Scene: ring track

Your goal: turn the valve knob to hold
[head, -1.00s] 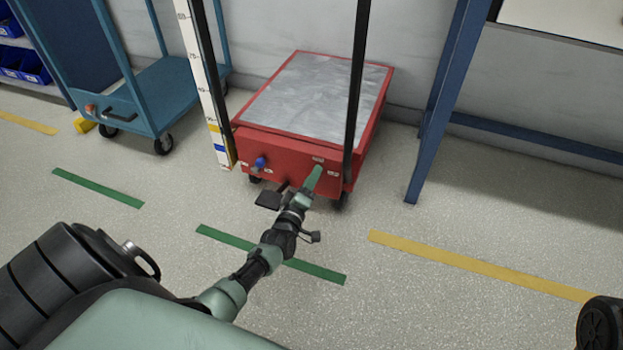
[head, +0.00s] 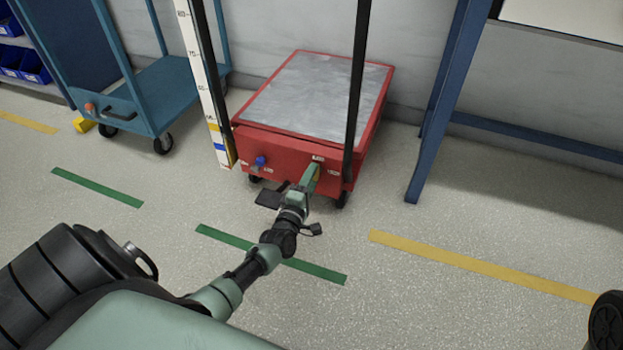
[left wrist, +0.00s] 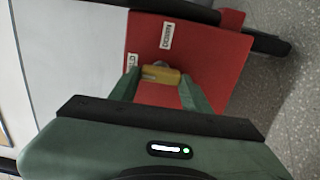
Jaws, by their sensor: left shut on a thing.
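A yellow valve knob (left wrist: 158,76) sits on the red front face of a lift cart (head: 250,143). It shows in the left wrist view between the two green fingers of my left gripper (left wrist: 159,90), which is shut on it. In the head view the gripper (head: 313,180) hides most of the knob. White labels stand around the knob; one label (left wrist: 166,36) and another partly covered label (left wrist: 132,62) are turned in the wrist view and hard to read. My right gripper is not in view.
A blue knob (head: 260,161) is on the same red face, to the left. A black pedal (head: 268,198) juts out below. Black posts rise from the cart's front. A blue cart (head: 150,95) stands left, a blue table leg (head: 432,120) right. The floor in front is clear.

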